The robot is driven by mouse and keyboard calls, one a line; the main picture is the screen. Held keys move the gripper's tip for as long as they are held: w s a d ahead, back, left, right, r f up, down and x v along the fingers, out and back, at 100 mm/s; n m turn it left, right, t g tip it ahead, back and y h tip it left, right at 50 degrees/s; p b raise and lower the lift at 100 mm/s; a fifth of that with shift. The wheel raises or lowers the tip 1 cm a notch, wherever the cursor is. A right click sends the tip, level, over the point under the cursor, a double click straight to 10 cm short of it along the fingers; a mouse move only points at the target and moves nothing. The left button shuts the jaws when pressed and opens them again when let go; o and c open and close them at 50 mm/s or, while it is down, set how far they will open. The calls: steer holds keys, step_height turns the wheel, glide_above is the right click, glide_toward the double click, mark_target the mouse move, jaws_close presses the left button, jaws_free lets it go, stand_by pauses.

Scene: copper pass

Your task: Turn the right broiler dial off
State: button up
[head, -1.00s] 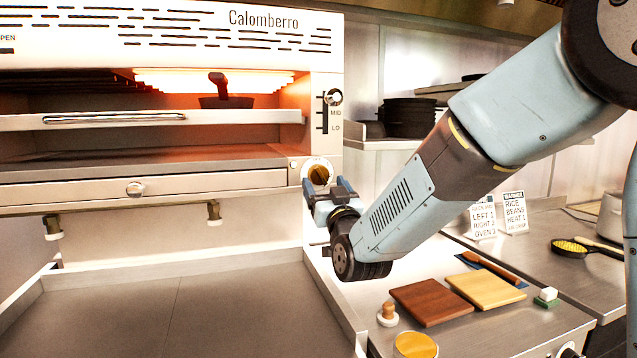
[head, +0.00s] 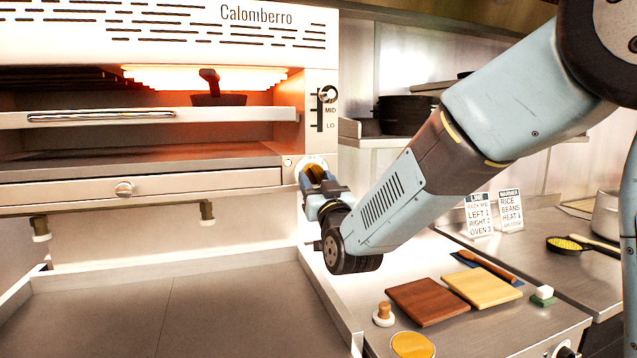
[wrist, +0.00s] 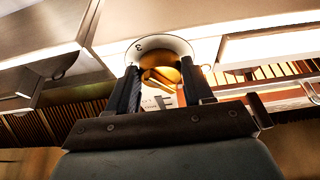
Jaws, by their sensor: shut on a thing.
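The broiler dial (head: 314,170) is a round brass-coloured knob with a pale ring, low on the right end of the broiler front. In the wrist view the dial (wrist: 165,77) sits between my two dark fingers, and a figure 3 shows on its ring. My gripper (head: 319,181) is shut on the dial; in the wrist view my gripper (wrist: 164,82) has a finger on each side of it. The fingers partly cover the dial in the head view, and its exact setting cannot be told.
The broiler (head: 60,190) glows orange inside, with a dark pan (head: 219,99) in it. A slide lever (head: 327,94) is above the dial. Two boards (head: 428,301), a wooden-topped stamp (head: 384,314) and an orange-topped container (head: 412,345) lie below my arm.

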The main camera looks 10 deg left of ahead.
steer(key=shift+c, duration=0.8)
